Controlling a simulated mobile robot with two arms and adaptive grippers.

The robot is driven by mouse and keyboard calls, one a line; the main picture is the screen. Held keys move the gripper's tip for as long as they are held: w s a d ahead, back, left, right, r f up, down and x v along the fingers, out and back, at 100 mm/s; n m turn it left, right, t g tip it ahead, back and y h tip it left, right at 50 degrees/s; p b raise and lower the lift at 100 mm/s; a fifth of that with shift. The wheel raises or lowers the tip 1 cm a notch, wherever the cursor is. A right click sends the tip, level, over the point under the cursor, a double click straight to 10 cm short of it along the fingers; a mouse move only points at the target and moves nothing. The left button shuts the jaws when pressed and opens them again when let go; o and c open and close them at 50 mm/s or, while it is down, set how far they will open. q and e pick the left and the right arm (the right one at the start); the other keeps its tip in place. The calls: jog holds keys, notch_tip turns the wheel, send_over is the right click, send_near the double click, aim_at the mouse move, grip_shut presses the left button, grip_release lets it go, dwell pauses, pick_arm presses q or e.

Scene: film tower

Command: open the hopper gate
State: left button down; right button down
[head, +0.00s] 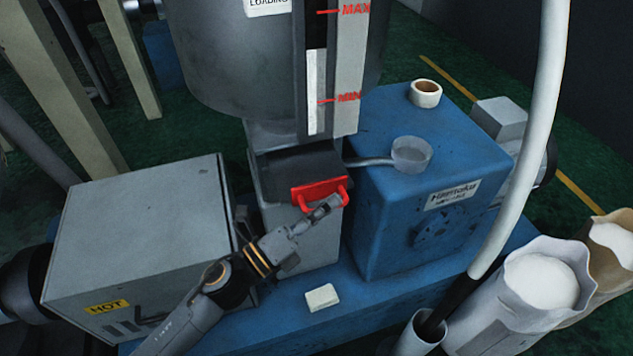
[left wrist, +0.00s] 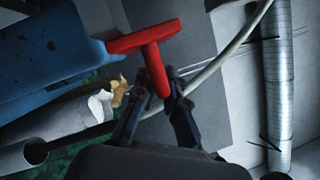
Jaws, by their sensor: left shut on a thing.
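The hopper (head: 270,70) is a large grey vessel with a sight strip marked MAX and MIN, at the top of the head view. Below it, a dark gate plate (head: 295,163) sticks out at the hopper's throat, with a red handle (head: 319,190) on its front edge. My left gripper (head: 325,205) is shut on the red handle. In the left wrist view the red handle (left wrist: 146,44) runs down between the two fingers of my left gripper (left wrist: 163,95). The gripper hides part of the handle. My right gripper is not in view.
A grey box marked HOT (head: 140,235) stands left of my left arm. A hose (head: 540,130) and open sacks (head: 535,290) are at the right. A pale block (head: 322,297) lies on the blue base.

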pick_arm(q)
jog(key=shift+s+d+f, duration=0.1)
jog(key=shift+s+d, duration=0.1)
jog(key=shift+s, duration=0.35)
jog(key=c, duration=1.4)
grip_release()
jog(key=v, duration=1.2)
jog(key=shift+w+f, duration=0.1)
